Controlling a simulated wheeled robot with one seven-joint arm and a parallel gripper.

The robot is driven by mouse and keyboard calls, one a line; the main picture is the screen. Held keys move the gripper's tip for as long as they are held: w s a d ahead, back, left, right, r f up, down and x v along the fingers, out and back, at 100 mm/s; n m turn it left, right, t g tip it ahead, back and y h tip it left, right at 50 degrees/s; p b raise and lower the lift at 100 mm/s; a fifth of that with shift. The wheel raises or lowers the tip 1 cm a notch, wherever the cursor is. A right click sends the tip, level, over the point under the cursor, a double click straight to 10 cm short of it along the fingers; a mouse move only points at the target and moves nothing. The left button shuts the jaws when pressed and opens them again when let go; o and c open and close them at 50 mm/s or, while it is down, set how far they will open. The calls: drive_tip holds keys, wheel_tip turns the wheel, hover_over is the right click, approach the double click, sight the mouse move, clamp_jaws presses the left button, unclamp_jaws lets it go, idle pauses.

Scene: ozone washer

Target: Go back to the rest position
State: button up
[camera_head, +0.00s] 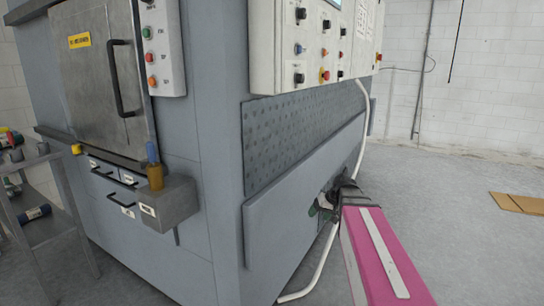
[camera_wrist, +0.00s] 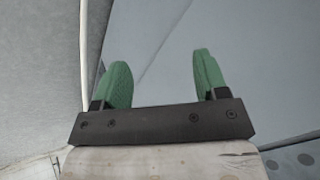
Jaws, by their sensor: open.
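My gripper (camera_wrist: 163,85) shows in the wrist view with its two green fingers apart and nothing between them. In the head view my gripper (camera_head: 322,206) is small and partly hidden at the end of my pink arm, close to the lower side panel of the grey washer (camera_head: 225,150). I cannot tell whether it touches the panel. The washer's closed metal door (camera_head: 100,75) with a black handle is at the upper left. In the wrist view a plain grey-blue surface (camera_wrist: 240,50) lies beyond the fingers.
A control panel (camera_head: 312,45) with knobs juts from the washer's upper side. A white pipe (camera_head: 327,255) runs down to the floor near my gripper. A metal cart (camera_head: 50,225) with bottles stands at left. Brown cardboard (camera_head: 518,203) lies at right; the floor around it is clear.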

drive_tip(key=s+f+m+g+h, duration=0.2)
drive_tip(key=s+f+h, duration=0.3)
drive_tip(key=s+f, duration=0.9)
drive_tip(key=shift+s+a+g, duration=0.3)
drive_tip(key=shift+s+g, duration=0.1)
drive_tip(key=shift+s, duration=0.15)
idle(2.4)
